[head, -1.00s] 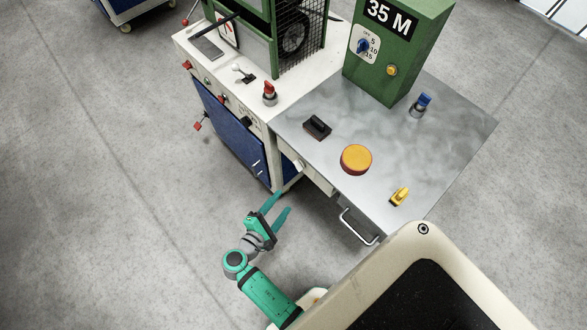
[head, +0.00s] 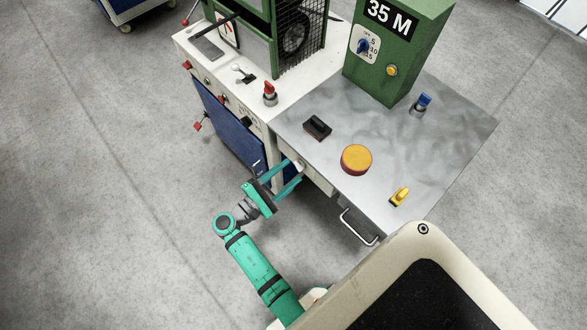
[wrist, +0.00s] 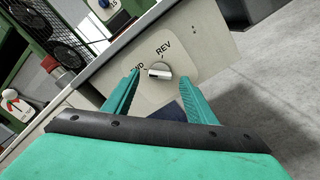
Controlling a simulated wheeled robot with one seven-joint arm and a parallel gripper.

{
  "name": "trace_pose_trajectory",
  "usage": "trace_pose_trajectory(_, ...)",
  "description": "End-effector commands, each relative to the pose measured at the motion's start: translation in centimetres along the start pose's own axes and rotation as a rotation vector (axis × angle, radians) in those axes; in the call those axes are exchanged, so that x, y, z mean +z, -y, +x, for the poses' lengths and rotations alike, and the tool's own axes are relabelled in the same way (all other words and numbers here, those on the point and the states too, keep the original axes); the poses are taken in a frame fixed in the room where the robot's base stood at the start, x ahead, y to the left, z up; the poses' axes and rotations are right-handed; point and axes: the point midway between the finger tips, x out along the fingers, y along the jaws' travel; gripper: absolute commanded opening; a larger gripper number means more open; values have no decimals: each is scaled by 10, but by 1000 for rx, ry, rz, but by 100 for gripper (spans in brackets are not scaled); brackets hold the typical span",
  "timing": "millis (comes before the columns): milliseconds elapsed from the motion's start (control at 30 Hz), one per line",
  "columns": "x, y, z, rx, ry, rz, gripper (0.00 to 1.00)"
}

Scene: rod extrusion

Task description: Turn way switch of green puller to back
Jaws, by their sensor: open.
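The green puller (head: 393,65) is a green box marked 35 M on the grey-topped cabinet. A round grey knob (wrist: 159,70), the way switch, sits on a pale plate on the cabinet's front side. REV is printed above it, and a partly hidden label shows to its left. The switch also shows small in the head view (head: 301,165). My gripper (head: 294,171) is open and empty, its teal fingers pointing at the switch. In the wrist view the switch lies between the fingertips (wrist: 159,78); I cannot tell whether they touch it.
A metal handle (head: 358,227) juts from the cabinet front. Open floor lies to the left.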

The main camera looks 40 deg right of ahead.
Motion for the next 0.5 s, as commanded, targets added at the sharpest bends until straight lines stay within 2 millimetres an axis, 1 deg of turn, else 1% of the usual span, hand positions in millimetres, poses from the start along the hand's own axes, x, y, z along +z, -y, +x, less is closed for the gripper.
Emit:
trace_pose_trajectory(33, 0, 0, 7, -1, 1, 0, 52)
trace_pose_trajectory(100, 0, 0, 15, -1, 1, 0, 52)
trace_pose_trajectory(200, 0, 0, 22, 0, 0, 0, 52)
trace_pose_trajectory(333, 0, 0, 27, 0, 0, 0, 52)
trace_pose_trajectory(500, 0, 0, 28, 0, -1, 0, 52)
